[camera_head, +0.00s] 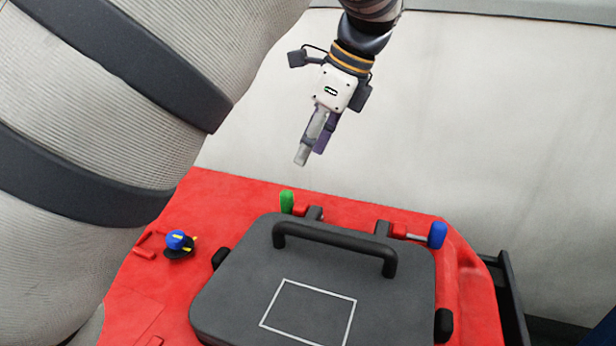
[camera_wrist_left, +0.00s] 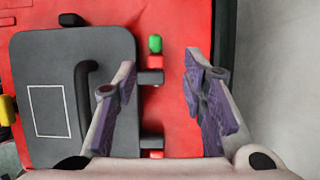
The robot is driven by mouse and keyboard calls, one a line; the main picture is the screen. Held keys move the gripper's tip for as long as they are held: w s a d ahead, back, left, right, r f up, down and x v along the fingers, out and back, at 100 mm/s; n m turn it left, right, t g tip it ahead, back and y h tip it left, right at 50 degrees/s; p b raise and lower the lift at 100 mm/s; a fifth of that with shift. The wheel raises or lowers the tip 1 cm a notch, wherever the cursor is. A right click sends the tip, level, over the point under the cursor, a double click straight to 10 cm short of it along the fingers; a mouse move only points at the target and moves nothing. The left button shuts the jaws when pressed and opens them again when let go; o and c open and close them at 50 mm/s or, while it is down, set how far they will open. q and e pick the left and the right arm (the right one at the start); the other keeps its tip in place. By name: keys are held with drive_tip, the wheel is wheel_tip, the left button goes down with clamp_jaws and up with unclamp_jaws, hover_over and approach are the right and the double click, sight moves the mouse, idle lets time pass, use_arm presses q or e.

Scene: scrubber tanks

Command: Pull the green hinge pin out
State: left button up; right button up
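The green hinge pin (camera_head: 287,201) stands at the back left of the dark grey lid (camera_head: 240,293), beside the left hinge (camera_head: 314,213). In the left wrist view the green pin (camera_wrist_left: 155,44) shows just above a dark hinge (camera_wrist_left: 151,78), in the gap between my fingers as seen from above. My left gripper (camera_head: 310,155) is in the air above and behind the lid, well clear of the pin. Its fingers (camera_wrist_left: 159,62) are spread and hold nothing. My right gripper is in neither view.
A blue-ended pin (camera_head: 437,235) sits at the right hinge. A black handle (camera_head: 335,244) arches over the lid. A blue and black cap (camera_head: 178,243) with yellow parts is on the red body (camera_head: 222,184) at left. A pale wall stands behind; a thick ribbed hose (camera_head: 95,120) fills the left.

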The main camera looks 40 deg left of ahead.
sight(286, 191)
use_arm(q)
drive_tip(key=x, duration=1.1)
drive_tip(key=shift+s+f, duration=0.15)
drive_tip(key=shift+s, duration=0.3)
drive_tip(key=shift+c, duration=0.3)
clamp_jaws()
